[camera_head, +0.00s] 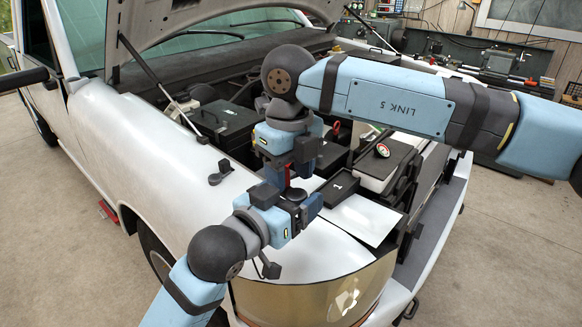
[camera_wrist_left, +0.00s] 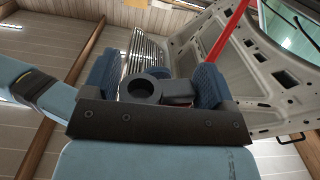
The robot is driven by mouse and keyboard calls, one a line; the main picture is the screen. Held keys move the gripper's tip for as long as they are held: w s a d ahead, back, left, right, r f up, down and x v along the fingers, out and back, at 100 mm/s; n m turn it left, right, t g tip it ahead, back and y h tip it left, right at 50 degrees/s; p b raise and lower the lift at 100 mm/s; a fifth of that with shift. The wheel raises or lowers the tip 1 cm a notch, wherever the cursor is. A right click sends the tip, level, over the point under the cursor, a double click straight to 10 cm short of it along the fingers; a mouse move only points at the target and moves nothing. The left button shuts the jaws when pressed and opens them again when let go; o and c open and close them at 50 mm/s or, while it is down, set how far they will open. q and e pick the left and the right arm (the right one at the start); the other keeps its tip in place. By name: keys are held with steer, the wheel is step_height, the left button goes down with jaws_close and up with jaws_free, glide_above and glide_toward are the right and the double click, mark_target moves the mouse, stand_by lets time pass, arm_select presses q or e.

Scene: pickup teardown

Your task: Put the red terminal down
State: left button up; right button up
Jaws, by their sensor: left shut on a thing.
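My left gripper (camera_head: 292,196) is over the front of the pickup, at the near edge of the engine bay. In the left wrist view its blue pads (camera_wrist_left: 155,85) are shut on a dark grey ring-shaped clamp (camera_wrist_left: 140,88), which I take for the terminal. A small red part (camera_head: 288,178) shows just above the left gripper in the head view. My right gripper (camera_head: 292,160) is directly above, close to it, with its fingers pointing down. Its arm and housing hide most of its jaws, so I cannot tell whether it holds anything.
A black box (camera_head: 222,125) sits in the engine bay. A black tray marked 1 (camera_head: 338,186) and a white sheet (camera_head: 360,218) lie right of the grippers. A round gauge (camera_head: 382,150) lies beyond. A dark clamp-like part (camera_head: 221,173) rests on the fender. The raised hood (camera_head: 190,20) overhangs.

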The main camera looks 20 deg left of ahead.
arm_select(q)
steer(key=shift+s+r, duration=0.25)
steer(key=shift+r, duration=0.4)
arm_select(e)
steer(key=shift+d+f, duration=0.1)
steer(key=shift+f, duration=0.15)
jaws_close()
arm_select(q)
steer(key=o, duration=1.2)
steer(key=shift+c, duration=0.2)
steer(key=shift+o, duration=0.7)
steer(key=shift+f, duration=0.2)
arm_select(e)
steer(key=shift+s+r, duration=0.1)
steer(key=shift+r, duration=0.1)
